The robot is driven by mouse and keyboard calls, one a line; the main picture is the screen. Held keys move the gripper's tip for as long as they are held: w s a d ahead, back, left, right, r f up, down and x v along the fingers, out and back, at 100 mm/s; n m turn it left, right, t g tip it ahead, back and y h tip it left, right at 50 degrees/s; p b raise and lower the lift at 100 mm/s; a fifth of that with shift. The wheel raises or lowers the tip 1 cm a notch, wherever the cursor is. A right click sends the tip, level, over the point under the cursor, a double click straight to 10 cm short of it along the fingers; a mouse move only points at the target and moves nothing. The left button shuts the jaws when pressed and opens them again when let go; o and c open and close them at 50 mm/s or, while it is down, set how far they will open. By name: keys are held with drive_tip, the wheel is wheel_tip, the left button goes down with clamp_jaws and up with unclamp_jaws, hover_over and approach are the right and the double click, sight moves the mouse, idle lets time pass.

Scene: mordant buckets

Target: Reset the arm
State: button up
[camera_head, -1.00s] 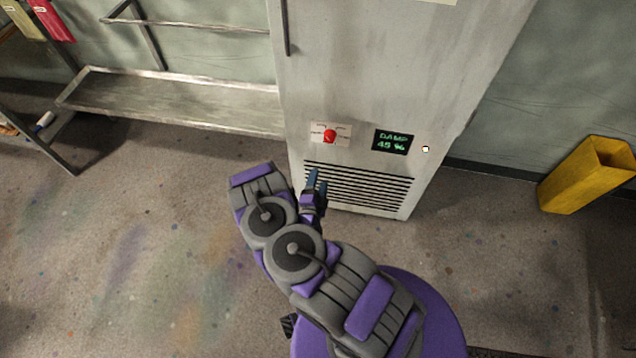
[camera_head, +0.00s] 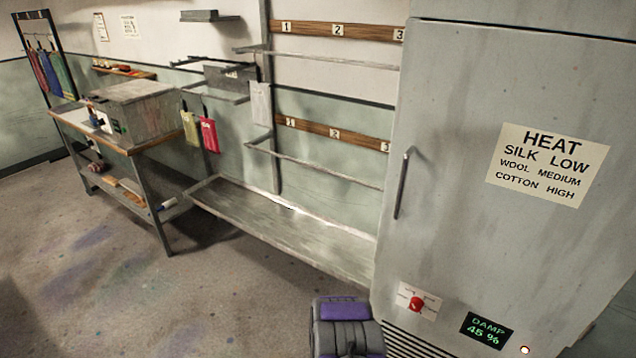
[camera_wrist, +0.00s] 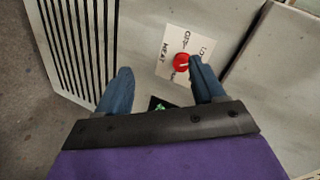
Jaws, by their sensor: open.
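In the wrist view my gripper (camera_wrist: 162,88) is open, its two blue fingers apart with nothing between them. It faces the front of a grey cabinet. A red dial (camera_wrist: 181,62) on a white plate lies just beyond the right fingertip; whether they touch I cannot tell. In the head view the same red dial (camera_head: 416,303) sits low on the cabinet (camera_head: 470,110). There only a purple and grey part of my arm (camera_head: 346,325) shows at the bottom edge, and the gripper is out of frame.
The cabinet has a vertical handle (camera_head: 403,183), a heat sign (camera_head: 547,165) and a display (camera_head: 486,330) reading "DAMP 45 %". A metal rack with a low shelf (camera_head: 290,225) stands left of it. A workbench (camera_head: 150,145) is farther left. The floor (camera_head: 90,270) at front left is clear.

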drive_tip(key=w+a+r+n+g+y, duration=0.35)
drive_tip(key=a+r+y, duration=0.25)
drive_tip(key=a+r, duration=0.45)
drive_tip(key=s+a+r+n+g+y, duration=0.2)
drive_tip(key=s+a+r+n+y, duration=0.35)
drive_tip(key=r, duration=0.65)
drive_tip(key=s+d+r+n+g+h, duration=0.1)
drive_tip(key=s+r, duration=0.5)
drive_tip(key=s, duration=0.6)
drive_tip(key=s+d+r+n+g+h, duration=0.1)
drive_tip(key=s+d+r+n+g, duration=0.3)
drive_tip(key=s, duration=0.8)
drive_tip(key=s+d+r+n+g+h, duration=0.1)
drive_tip(key=s+d+r+n, duration=0.5)
drive_tip(key=s, duration=0.6)
drive_tip(key=shift+d+r+g+h, duration=0.35)
drive_tip(key=shift+d+r+g, duration=0.25)
drive_tip(key=shift+r+g, duration=0.25)
drive_tip(key=shift+s+d+r, duration=0.1)
drive_tip(key=shift+s+d, duration=0.05)
drive_tip(key=shift+s, duration=0.15)
drive_tip(key=shift+c, duration=0.4)
